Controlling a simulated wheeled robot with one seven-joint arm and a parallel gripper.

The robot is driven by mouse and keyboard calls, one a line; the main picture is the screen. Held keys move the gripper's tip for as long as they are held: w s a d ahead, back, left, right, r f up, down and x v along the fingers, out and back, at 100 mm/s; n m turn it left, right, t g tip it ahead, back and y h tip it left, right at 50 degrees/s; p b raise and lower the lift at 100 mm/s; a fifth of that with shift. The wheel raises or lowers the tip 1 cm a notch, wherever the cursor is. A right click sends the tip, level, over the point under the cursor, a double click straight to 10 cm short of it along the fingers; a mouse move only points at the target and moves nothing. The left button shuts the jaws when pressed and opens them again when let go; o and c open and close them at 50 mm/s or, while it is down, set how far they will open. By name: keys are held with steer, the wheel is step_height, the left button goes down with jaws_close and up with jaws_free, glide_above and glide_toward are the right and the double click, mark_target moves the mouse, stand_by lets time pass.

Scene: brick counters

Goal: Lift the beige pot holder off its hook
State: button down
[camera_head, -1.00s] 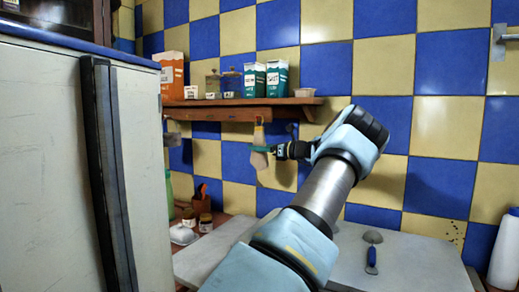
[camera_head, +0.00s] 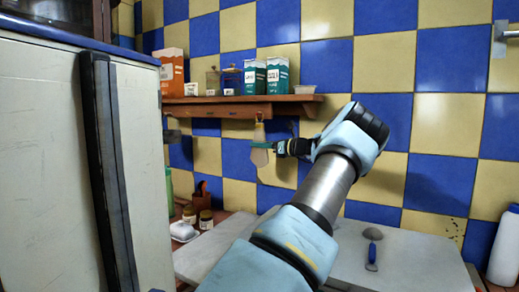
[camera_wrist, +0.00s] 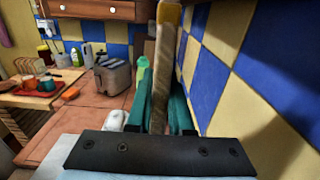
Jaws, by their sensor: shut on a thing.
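The beige pot holder (camera_head: 259,157) hangs upright below the wooden shelf, in front of the checkered tile wall. My gripper (camera_head: 262,145) is shut on it from the right, across its middle. In the wrist view the pot holder (camera_wrist: 163,62) shows edge-on as a narrow strip between the green fingers of my gripper (camera_wrist: 160,98). Its upper end reaches up close to the shelf's underside. The hook is too small to make out, so I cannot tell whether the loop still touches it.
The shelf (camera_head: 235,112) carries cartons and jars just above my gripper. The tile wall (camera_wrist: 225,75) is close on the right in the wrist view. A fridge (camera_head: 45,170) stands at left.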

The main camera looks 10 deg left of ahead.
steer(key=shift+s+r+b, duration=0.1)
steer(key=shift+r+b, duration=0.6)
steer(key=s+a+b, duration=0.2)
steer(key=s+b, duration=0.1)
steer(key=s, duration=0.5)
steer(key=s+a+b, duration=0.3)
steer(key=s, duration=0.6)
steer(key=shift+a, duration=0.3)
